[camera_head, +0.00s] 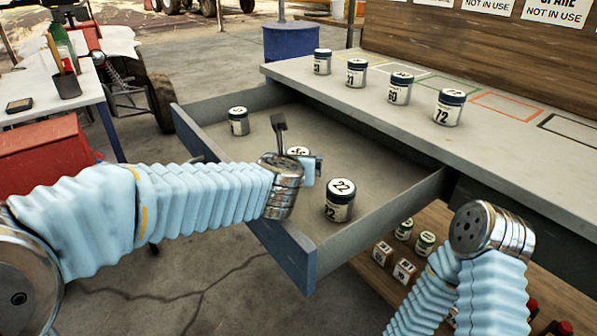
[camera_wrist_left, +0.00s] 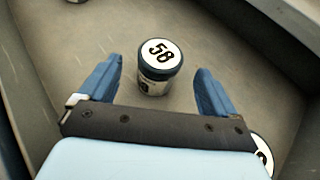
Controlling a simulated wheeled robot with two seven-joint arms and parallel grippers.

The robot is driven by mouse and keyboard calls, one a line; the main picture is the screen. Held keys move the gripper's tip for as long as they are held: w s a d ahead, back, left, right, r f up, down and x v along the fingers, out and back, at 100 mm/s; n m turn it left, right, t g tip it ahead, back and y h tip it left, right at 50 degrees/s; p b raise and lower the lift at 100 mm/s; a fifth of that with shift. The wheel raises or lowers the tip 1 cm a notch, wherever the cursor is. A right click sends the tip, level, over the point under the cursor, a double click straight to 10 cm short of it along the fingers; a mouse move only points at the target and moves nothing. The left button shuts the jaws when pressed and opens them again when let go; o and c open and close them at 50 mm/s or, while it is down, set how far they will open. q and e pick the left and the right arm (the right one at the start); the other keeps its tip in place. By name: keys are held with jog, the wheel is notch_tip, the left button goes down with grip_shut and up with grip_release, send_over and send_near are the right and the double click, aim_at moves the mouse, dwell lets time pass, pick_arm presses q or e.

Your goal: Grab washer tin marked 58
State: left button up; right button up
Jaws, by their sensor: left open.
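The tin marked 58 (camera_wrist_left: 160,62) stands upright in the open drawer, with a dark-rimmed white lid, in the left wrist view. It lies ahead of and between the lines of my left gripper's fingers (camera_wrist_left: 156,86), which are open, with gaps on both sides. In the head view my left gripper (camera_head: 298,152) reaches down into the drawer and partly hides this tin (camera_head: 298,150). My right arm shows at the lower right of the head view, but its fingers do not show.
The drawer (camera_head: 400,197) also holds a tin marked 22 (camera_head: 340,203) near its front corner and another tin (camera_head: 238,121) at the far left. Several tins, including one marked 72 (camera_head: 448,108), stand on the bench (camera_head: 500,135). Small containers (camera_head: 404,271) sit on a lower shelf.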

pick_arm(q)
jog(key=x, duration=0.7)
jog(key=shift+r, duration=0.2)
jog(key=c, duration=1.1)
